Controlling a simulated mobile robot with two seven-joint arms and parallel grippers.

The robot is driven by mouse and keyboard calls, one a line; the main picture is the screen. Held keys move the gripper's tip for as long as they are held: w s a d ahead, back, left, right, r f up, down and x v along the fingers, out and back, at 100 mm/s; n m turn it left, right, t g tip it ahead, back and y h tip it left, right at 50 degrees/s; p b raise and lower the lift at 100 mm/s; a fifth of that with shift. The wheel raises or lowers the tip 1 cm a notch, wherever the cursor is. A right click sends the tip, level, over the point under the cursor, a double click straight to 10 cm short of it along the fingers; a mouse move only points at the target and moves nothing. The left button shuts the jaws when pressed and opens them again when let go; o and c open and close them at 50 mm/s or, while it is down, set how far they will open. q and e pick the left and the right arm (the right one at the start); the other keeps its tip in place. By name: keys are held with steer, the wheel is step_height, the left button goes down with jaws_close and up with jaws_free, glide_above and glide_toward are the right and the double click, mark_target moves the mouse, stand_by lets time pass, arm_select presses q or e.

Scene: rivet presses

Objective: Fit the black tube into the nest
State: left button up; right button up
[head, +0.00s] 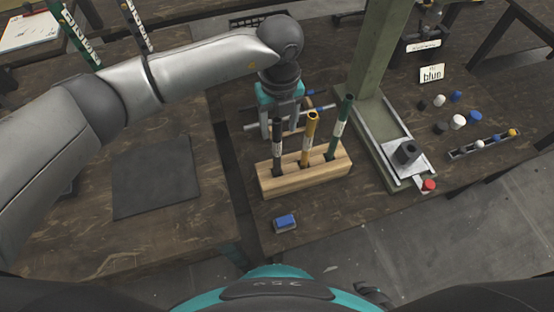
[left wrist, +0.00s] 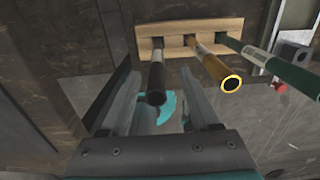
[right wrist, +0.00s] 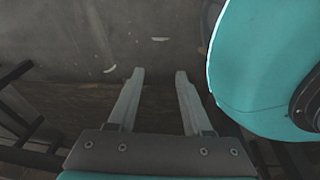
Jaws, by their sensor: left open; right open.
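The black tube (head: 278,145) stands upright at the left end of a wooden rack (head: 320,178), beside a yellow tube (head: 310,140) and a green tube (head: 340,128). My left gripper (head: 281,128) is open, close to the black tube's upper part. In the left wrist view, the black tube (left wrist: 157,75) appears between the two open fingers (left wrist: 158,100), with no clear contact. A dark block (head: 407,152) on the press base at the right looks like the nest; it partly shows in the left wrist view (left wrist: 292,54). My right gripper (right wrist: 158,76) is open and empty.
The green press column (head: 375,50) rises right of the rack. A red button (head: 429,185) is by the press base. A blue-topped block (head: 285,222) lies in front of the rack. Several caps and a strip tray (head: 470,152) are at the right. A dark mat (head: 155,175) lies left.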

mark_target(277, 140)
arm_select(q)
steer(key=shift+f, duration=0.45)
steer(key=f, duration=0.1)
steer(key=f+b, duration=0.1)
steer(key=f, duration=0.1)
steer(key=shift+s+a+f+b, duration=0.15)
steer(key=shift+a+f+b, duration=0.05)
steer(key=shift+f+b, duration=0.1)
steer(key=shift+f, duration=0.5)
arm_select(e)
steer(key=shift+w+a+r, duration=0.1)
steer(key=shift+w+a, duration=0.15)
steer(key=shift+w, duration=0.4)
steer(key=shift+w+a+r, duration=0.1)
steer(key=shift+w+a, duration=0.15)
steer(key=shift+w, duration=0.45)
steer(key=shift+w+a, duration=0.25)
steer(key=shift+w, duration=0.4)
arm_select(q)
steer(key=shift+c, duration=0.4)
jaws_close()
arm_select(e)
steer(key=shift+s, duration=0.1)
